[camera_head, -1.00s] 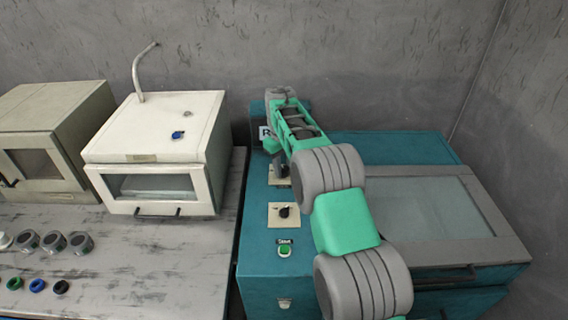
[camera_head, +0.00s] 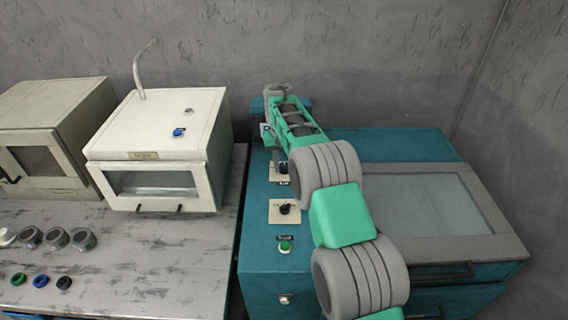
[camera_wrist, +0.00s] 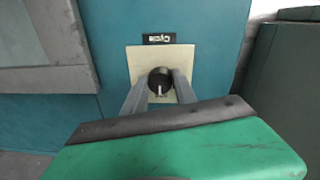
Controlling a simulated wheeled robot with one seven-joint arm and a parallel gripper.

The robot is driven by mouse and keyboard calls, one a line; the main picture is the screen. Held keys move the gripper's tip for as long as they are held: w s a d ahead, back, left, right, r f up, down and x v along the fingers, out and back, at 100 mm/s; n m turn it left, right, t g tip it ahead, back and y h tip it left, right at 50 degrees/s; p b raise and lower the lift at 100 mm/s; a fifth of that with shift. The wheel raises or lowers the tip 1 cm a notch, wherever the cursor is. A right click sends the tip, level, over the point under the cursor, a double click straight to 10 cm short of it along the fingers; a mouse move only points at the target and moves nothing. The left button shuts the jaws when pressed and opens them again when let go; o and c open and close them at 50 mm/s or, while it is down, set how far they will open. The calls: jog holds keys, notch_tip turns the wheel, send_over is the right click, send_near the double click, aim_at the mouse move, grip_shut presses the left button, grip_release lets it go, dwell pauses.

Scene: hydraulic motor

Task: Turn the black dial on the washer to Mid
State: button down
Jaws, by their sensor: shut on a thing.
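The teal washer (camera_head: 258,235) stands at the right in the head view, with two black dials on beige plates. The rear black dial (camera_head: 281,172) is partly hidden by my arm. The front black dial (camera_head: 286,208) is clear of it. In the wrist view, my gripper (camera_wrist: 160,82) has one grey finger on each side of a black dial (camera_wrist: 159,76) and is shut on it. A pale pointer mark on this dial points down in the picture.
A green button (camera_head: 285,246) sits in front of the front dial. The washer's glass lid (camera_head: 425,205) lies right of my arm. A white oven-like box (camera_head: 160,145) and several loose knobs (camera_head: 55,238) stand on the left table. A grey wall is behind.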

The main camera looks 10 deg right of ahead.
aim_at(283, 166)
jog(key=c, duration=1)
grip_release()
jog(key=r+p, duration=0.1)
jog(key=r, duration=0.3)
jog(key=r+p, duration=0.1)
jog(key=r, duration=0.2)
jog(key=shift+a+r, duration=0.2)
jog(key=shift+r, duration=0.2)
